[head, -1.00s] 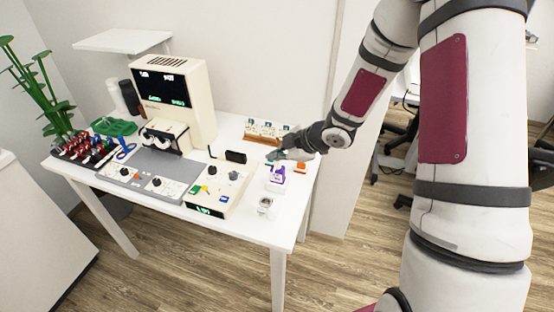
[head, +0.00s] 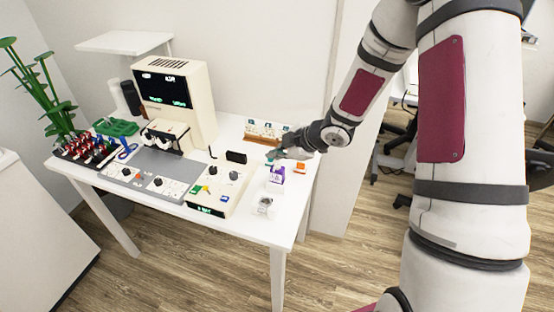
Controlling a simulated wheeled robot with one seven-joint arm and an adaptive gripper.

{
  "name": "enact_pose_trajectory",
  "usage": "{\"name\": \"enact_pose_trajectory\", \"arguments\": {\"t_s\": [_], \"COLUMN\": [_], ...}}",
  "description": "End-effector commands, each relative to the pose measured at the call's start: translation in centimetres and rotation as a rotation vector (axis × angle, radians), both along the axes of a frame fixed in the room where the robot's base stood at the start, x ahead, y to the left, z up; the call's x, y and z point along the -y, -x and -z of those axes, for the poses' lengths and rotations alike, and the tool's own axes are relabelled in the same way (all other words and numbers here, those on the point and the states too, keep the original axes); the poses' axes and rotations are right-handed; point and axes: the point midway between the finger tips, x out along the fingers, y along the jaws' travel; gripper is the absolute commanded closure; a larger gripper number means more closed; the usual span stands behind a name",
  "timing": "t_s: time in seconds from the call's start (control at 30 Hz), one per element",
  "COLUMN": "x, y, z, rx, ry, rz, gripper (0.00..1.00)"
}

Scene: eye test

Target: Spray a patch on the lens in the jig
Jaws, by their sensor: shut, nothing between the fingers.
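My gripper (head: 273,155) is at the right part of the white table, low over its top. Its fingers are small in the picture and look closed, with nothing seen held. A small teal item (head: 269,162) shows right at the fingertips; I cannot tell whether they touch it. A small purple and white container (head: 276,175) stands just in front of the gripper. A small grey and white holder (head: 264,205), possibly the jig, sits near the table's front right edge. Whether a lens is in it is too small to tell.
The white table (head: 262,228) also bears a cream machine with a dark screen (head: 165,89), a control box (head: 217,190), a grey panel (head: 150,165) and a black block (head: 236,157). A wooden rack (head: 263,134) stands behind the gripper. An orange item (head: 300,168) lies to the right.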

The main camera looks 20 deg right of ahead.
Motion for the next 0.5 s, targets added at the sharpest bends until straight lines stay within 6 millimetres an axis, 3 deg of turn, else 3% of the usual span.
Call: {"name": "enact_pose_trajectory", "arguments": {"t_s": [0.5], "x": [0.0], "y": [0.2], "z": [-4.0], "rx": [0.002], "ry": [0.0], "rz": [-0.001], "gripper": [1.0]}}
